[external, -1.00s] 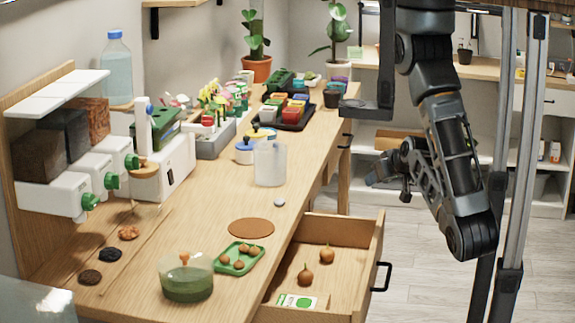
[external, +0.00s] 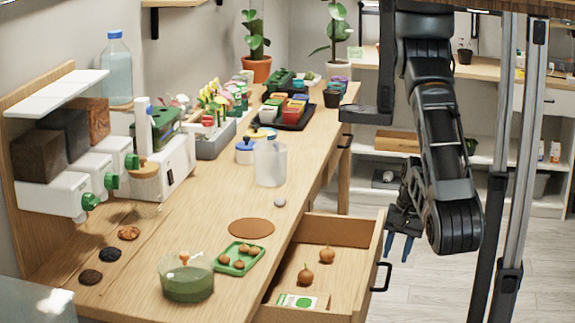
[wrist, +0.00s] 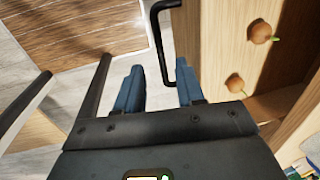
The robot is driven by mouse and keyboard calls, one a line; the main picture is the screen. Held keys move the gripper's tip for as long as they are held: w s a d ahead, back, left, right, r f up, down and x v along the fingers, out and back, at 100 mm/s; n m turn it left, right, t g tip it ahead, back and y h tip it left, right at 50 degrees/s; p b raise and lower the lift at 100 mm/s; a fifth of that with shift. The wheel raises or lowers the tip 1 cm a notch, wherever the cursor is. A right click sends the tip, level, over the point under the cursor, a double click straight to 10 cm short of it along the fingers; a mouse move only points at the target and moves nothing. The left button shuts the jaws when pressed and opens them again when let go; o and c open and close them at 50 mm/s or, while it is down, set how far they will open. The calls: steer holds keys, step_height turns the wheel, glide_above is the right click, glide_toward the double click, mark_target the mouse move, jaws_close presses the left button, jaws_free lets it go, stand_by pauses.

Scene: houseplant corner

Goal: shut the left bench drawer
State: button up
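The left bench drawer (external: 340,272) is pulled out from the wooden bench, with a black bar handle (external: 381,277) on its front. Two brown bulbs (external: 327,254) and a green-and-white packet (external: 297,301) lie in it. My gripper (external: 399,249) is beyond the drawer front and above handle height, fingers pointing down. In the wrist view my gripper (wrist: 158,88) has two blue fingers apart with nothing between them. The handle (wrist: 164,45) shows just past the fingertips, near the right finger. I cannot tell whether they touch.
On the bench top (external: 215,225) stand a green tray of bulbs (external: 238,266), a glass bowl of green liquid (external: 187,280) and a translucent jug (external: 270,165). My metal column stands at right. The floor (external: 430,295) beside the drawer is clear.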

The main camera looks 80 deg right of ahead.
mark_target(388, 277)
steer(key=shift+w+f+b, duration=0.1)
steer(key=shift+w+f, duration=0.1)
steer(key=shift+f, duration=0.75)
steer(key=shift+w+f+b, duration=0.15)
steer(key=shift+f, duration=0.85)
steer(key=shift+w+f+b, duration=0.1)
steer(key=shift+w+f, duration=0.1)
steer(key=shift+f, duration=0.75)
jaws_close()
